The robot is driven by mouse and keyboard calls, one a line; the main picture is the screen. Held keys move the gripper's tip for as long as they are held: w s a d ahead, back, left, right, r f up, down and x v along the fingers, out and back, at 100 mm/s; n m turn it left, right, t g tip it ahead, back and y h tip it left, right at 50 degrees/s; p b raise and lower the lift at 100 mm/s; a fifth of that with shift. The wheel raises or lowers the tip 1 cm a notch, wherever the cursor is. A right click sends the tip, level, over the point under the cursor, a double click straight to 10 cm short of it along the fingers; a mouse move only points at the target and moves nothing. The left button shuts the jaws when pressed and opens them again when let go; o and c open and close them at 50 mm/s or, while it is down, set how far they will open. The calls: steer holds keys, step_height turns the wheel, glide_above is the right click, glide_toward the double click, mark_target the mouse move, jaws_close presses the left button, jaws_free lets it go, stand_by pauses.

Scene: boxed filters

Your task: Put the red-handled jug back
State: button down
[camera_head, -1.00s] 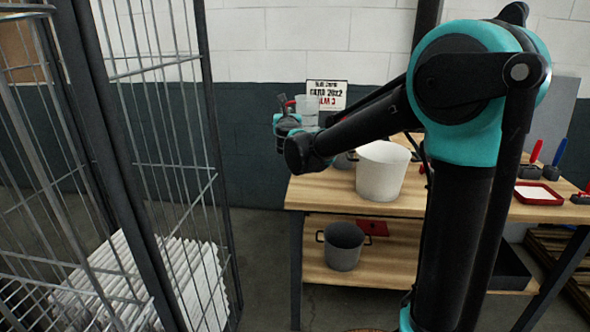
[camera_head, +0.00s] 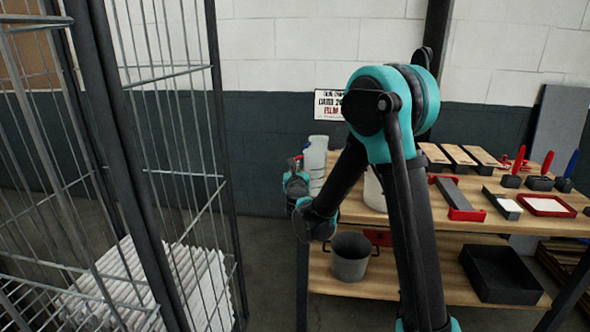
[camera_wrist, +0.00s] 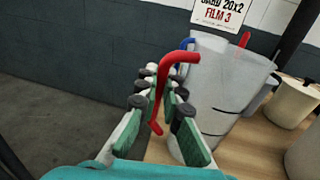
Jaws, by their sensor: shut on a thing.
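The red-handled jug (camera_head: 316,160) is a tall, translucent whitish vessel at the left end of the workbench. In the wrist view the jug (camera_wrist: 212,95) fills the middle right and leans a little in the picture. Its red handle (camera_wrist: 178,60) runs down between the finger pads of my gripper (camera_wrist: 160,98), which is shut on it. In the head view my gripper (camera_head: 297,168) is on the jug's left side. I cannot tell whether the jug's base touches the bench top.
The wooden workbench (camera_head: 345,213) carries a white bucket (camera_head: 374,190), partly behind my arm, and red- and blue-handled tools at the right. A grey pot (camera_head: 350,257) stands on the lower shelf. A wire cage (camera_head: 185,170) is at the left. Open floor lies between cage and bench.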

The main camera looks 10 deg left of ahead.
steer(key=shift+f, duration=0.4)
steer(key=c, duration=1.7)
jaws_free()
